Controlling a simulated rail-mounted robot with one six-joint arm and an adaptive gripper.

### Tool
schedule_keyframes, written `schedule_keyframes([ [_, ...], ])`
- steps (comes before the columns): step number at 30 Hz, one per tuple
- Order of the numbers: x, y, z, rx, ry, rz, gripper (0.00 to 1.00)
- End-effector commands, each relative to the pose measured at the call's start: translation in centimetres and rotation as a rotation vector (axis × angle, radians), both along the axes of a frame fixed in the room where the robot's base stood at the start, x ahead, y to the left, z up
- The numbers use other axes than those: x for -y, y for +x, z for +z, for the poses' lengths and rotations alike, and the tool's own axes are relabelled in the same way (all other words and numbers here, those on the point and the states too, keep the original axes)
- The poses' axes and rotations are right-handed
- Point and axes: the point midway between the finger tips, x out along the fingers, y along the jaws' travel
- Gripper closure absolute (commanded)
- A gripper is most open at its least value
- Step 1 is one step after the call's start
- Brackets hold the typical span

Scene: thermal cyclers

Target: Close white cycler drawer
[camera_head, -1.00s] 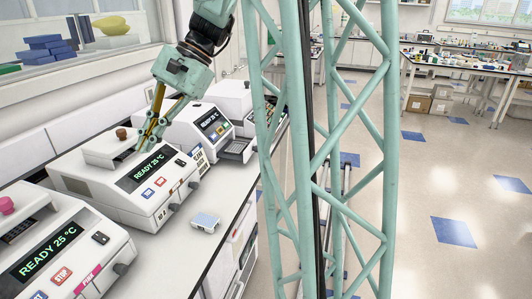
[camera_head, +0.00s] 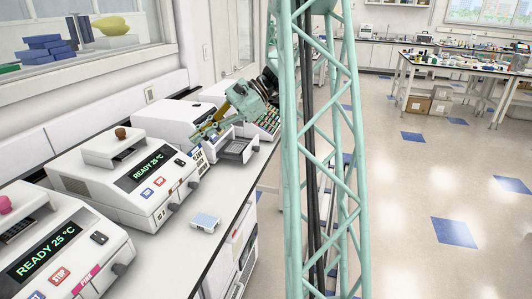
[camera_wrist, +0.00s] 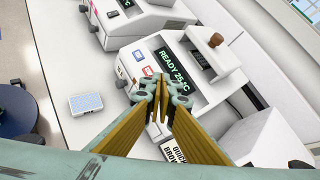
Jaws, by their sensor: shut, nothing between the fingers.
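The white cycler (camera_head: 172,118) with no knob in sight stands third along the bench in the head view. Its drawer (camera_head: 238,149) juts out over the bench at its front right, open, with a dark grid inside. My gripper (camera_head: 197,137) is in front of this cycler, left of the drawer and apart from it. It hides part of the cycler's front and display. In the wrist view my gripper (camera_wrist: 159,80) has its gold fingers together and empty, pointing toward the brown-knobbed cycler (camera_wrist: 165,70). The drawer is not seen in the wrist view.
The brown-knobbed cycler (camera_head: 120,185) and a pink-knobbed cycler (camera_head: 60,245) stand nearer on the bench, both reading READY 25 °C. A small blue-topped box (camera_head: 205,222) lies near the bench edge. A rack of colored items (camera_head: 265,122) sits beyond the drawer.

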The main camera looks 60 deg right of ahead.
Motion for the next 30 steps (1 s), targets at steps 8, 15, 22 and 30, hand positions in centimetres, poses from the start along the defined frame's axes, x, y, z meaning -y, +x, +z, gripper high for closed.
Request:
schedule_keyframes([
  [8,6.8,-0.4,-3.2,0.006,0.119,-0.131,1.00],
  [15,12.6,-1.5,-5.9,0.023,0.219,-0.242,1.00],
  [22,18.3,-3.1,-8.8,0.044,0.313,-0.348,1.00],
  [30,24.9,-6.0,-12.3,0.081,0.421,-0.473,1.00],
])
